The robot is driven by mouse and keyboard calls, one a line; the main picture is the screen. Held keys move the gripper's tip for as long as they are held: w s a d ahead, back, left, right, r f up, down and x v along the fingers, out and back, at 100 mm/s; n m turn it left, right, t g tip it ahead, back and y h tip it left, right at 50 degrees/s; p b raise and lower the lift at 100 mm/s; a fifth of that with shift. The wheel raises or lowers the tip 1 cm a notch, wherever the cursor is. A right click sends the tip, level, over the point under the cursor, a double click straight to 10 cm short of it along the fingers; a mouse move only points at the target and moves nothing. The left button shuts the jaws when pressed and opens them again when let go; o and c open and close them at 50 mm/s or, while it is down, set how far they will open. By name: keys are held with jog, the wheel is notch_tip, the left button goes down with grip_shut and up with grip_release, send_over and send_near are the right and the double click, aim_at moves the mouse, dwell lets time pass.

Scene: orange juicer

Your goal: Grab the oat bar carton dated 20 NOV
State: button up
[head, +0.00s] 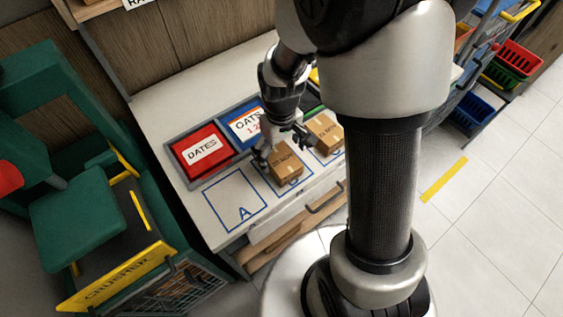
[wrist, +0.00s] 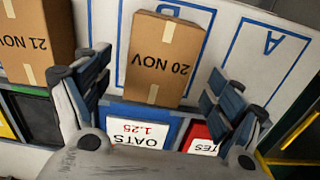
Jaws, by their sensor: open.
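The carton dated 20 NOV (wrist: 163,58) is a brown box with tape strips, and its print appears upside down in the wrist view. In the head view the same carton (head: 286,164) stands on the counter in the outlined square right of square A. My gripper (wrist: 155,105) is open, with one finger toward each side of this carton and no visible contact. In the head view my gripper (head: 280,148) is just behind and above the carton. A second carton, dated 21 NOV (wrist: 36,42), stands left in the wrist view and right in the head view (head: 324,132).
Square A (head: 235,199) on the counter is empty. A red DATES panel (head: 200,150) and a blue-framed OATS panel (head: 243,123) lie behind the squares. A green crusher machine (head: 80,225) stands at the left. Colored bins (head: 500,72) stand at the right.

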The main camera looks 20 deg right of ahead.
aim_at(282, 157)
notch_tip(282, 157, down, 5)
jog(key=shift+r+b, duration=0.15)
jog(key=shift+b, duration=0.7)
jog(key=shift+r, duration=0.1)
jog(key=shift+c, duration=0.6)
jog(key=c, duration=1.1)
jog(key=shift+r, duration=0.1)
jog(key=shift+c, duration=0.2)
